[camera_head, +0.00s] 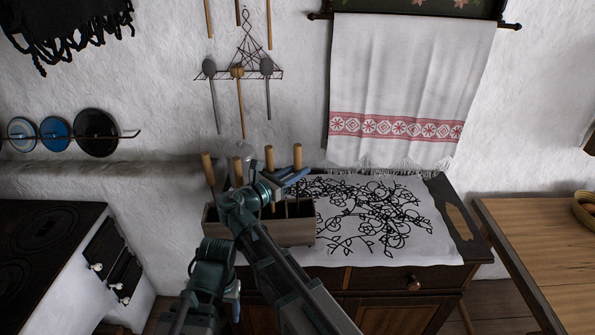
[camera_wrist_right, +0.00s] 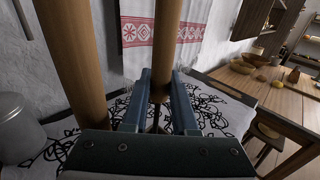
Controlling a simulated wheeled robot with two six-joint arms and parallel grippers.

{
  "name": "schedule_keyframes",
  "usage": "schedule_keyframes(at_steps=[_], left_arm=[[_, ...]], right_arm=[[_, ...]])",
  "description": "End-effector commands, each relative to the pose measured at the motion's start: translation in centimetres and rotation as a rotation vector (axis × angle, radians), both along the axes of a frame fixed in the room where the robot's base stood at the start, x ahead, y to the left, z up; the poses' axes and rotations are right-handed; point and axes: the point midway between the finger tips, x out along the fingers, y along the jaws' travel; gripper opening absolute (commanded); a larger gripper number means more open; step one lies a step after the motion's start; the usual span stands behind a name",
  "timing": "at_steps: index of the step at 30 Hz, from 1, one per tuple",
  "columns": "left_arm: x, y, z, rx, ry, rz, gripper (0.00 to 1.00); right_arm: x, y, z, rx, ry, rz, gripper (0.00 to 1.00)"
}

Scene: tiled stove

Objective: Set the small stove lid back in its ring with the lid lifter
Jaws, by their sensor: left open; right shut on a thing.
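My right gripper (camera_head: 294,177) is shut around a wooden-handled tool (camera_head: 297,154) standing upright in the wooden box (camera_head: 290,232). In the right wrist view, its blue fingers (camera_wrist_right: 158,100) clasp the lower part of the wooden handle (camera_wrist_right: 167,45), with a thin dark shaft below. The tool's lower end is hidden, so I cannot tell if it is the lid lifter. My left gripper (camera_head: 234,298) is open low in the head view, its fingertips mostly hidden. The stove (camera_head: 62,215) with dark rings is at the left; I cannot make out the small lid.
Other wooden handles (camera_head: 208,168) stand close beside the held one in the box. The box sits on a cabinet with a patterned cloth (camera_head: 385,245); the cloth's right part is clear. A towel (camera_head: 405,85) hangs behind. A wooden table (camera_head: 545,240) stands right.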

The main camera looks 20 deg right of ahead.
Motion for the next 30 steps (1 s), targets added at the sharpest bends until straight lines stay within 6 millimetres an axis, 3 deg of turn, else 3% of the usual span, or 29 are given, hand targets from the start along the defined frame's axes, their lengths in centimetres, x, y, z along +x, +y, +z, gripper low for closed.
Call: schedule_keyframes(at_steps=[20, 21, 26, 30], left_arm=[[0.0, 0.0, -1.3, 0.0, 0.0, 0.0, 0.61], [0.0, 0.0, -1.2, 0.0, 0.0, 0.0, 0.61], [0.0, 0.0, -1.1, 0.0, 0.0, 0.0, 0.61], [0.0, 0.0, -1.1, 0.0, 0.0, 0.0, 0.61]], right_arm=[[0.0, 0.0, -1.3, -0.001, -0.001, 0.0, 0.0], [0.0, 0.0, -1.2, -0.001, -0.001, 0.0, 0.34], [0.0, 0.0, -1.1, 0.0, 0.0, 0.0, 0.61], [0.0, 0.0, -1.1, 0.0, 0.0, 0.0, 0.61]])
